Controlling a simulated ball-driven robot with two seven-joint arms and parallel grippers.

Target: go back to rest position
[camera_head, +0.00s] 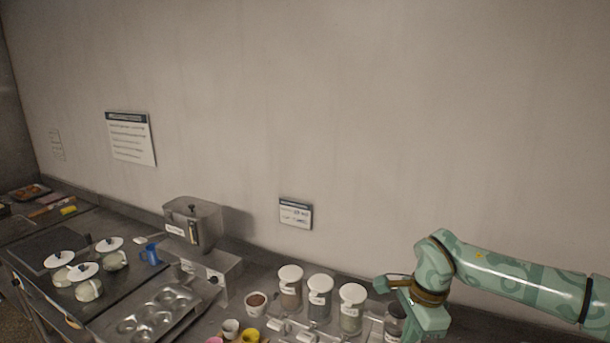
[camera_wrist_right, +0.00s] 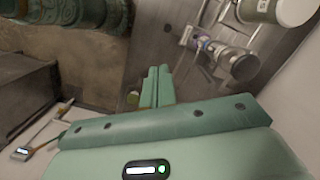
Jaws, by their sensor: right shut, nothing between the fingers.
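My right arm comes in from the right in the head view, pale green with darker patterns. Its wrist is bent down over the counter's right part, and the fingertips cannot be made out there. In the right wrist view my right gripper (camera_wrist_right: 158,86) shows two green fingers lying together, shut with nothing between them. My left gripper is out of view.
White-lidded jars (camera_head: 319,298) stand left of my right wrist. A muffin tin (camera_head: 150,318), a small brown-filled bowl (camera_head: 255,304), a metal hopper machine (camera_head: 193,222) and lidded pots (camera_head: 88,290) stand further left. The wall behind carries signs (camera_head: 295,213).

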